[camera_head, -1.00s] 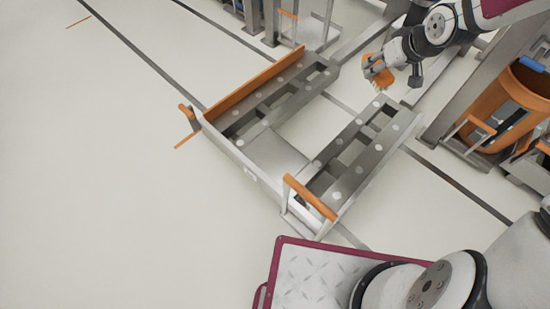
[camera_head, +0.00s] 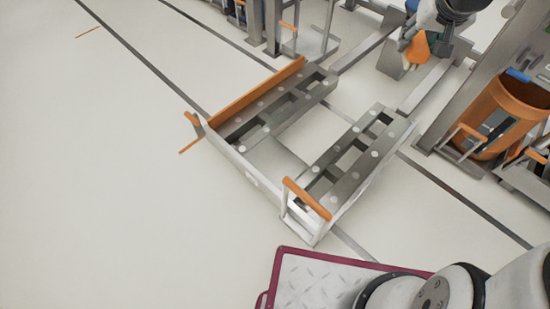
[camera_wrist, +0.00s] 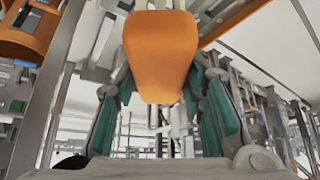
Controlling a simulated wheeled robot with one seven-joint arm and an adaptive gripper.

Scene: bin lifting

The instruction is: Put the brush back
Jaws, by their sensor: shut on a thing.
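The brush (camera_head: 417,48) shows as an orange, rounded piece at the top right of the head view. In the wrist view the brush (camera_wrist: 160,52) is a broad orange block, narrowing downward, in the upper middle. My gripper (camera_head: 408,40) is shut on it, with the teal-padded fingers (camera_wrist: 162,98) on either side. The brush is near a grey metal box-like part (camera_head: 391,60) at the back of the frame. I cannot tell whether the two touch. The bristles are hidden in both views.
A low grey frame with an orange-topped rail (camera_head: 262,93) and an orange handle (camera_head: 307,198) lies mid-floor. An orange bin (camera_head: 498,118) stands in a rack at the right. Metal posts (camera_head: 272,25) stand at the back. The floor at left is clear.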

